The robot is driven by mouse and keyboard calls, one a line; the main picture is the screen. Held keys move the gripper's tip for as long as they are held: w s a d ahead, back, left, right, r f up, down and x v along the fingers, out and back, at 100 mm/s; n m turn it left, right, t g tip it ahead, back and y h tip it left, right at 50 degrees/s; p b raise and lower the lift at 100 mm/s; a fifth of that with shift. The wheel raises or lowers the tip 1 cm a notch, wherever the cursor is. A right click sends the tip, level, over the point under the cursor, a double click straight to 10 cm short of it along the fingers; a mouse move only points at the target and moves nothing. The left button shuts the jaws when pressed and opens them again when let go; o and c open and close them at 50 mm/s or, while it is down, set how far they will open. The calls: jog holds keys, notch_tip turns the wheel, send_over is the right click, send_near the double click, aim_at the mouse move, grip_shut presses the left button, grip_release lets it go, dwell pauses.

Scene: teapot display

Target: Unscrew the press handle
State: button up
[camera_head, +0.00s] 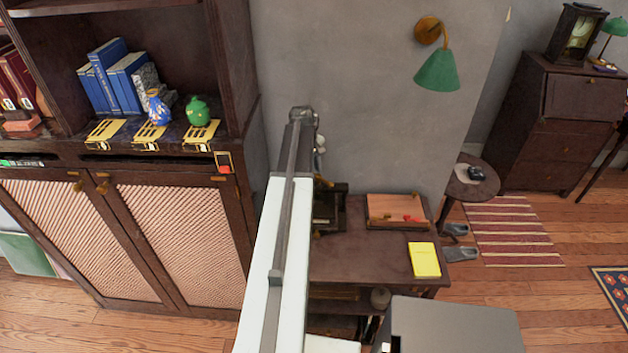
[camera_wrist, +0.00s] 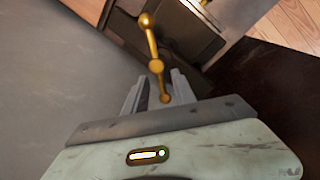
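The press handle (camera_wrist: 151,42) is a brass bar with a round ball at each end and a round hub (camera_wrist: 157,66) in the middle. It sits on the dark press (camera_wrist: 185,35) in the wrist view. My gripper (camera_wrist: 160,78) has its two grey fingers apart, with the near half of the handle between or just above them. I cannot tell whether either finger touches it. In the head view the dark press (camera_head: 328,212) stands on the desk, partly hidden by my arm. My gripper's fingers are not visible in that view.
The desk (camera_head: 360,255) also holds a wooden box (camera_head: 397,209) with red pieces and a yellow book (camera_head: 424,260). A grey wall (camera_head: 350,80) is behind the press. A dark cabinet (camera_head: 180,240) with books and small teapots stands left.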

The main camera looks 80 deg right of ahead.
jog(key=shift+f, duration=0.1)
grip_shut()
jog(key=shift+a, duration=0.45)
jog(key=shift+d, duration=0.25)
jog(key=n, duration=0.4)
jog(key=shift+a+n+t, duration=0.3)
jog(key=shift+t, duration=0.1)
jog(key=shift+a+n+t, duration=0.15)
jog(key=shift+n, duration=0.75)
jog(key=shift+a+n+t, duration=0.15)
jog(key=shift+n, duration=0.75)
jog(key=shift+s, duration=0.1)
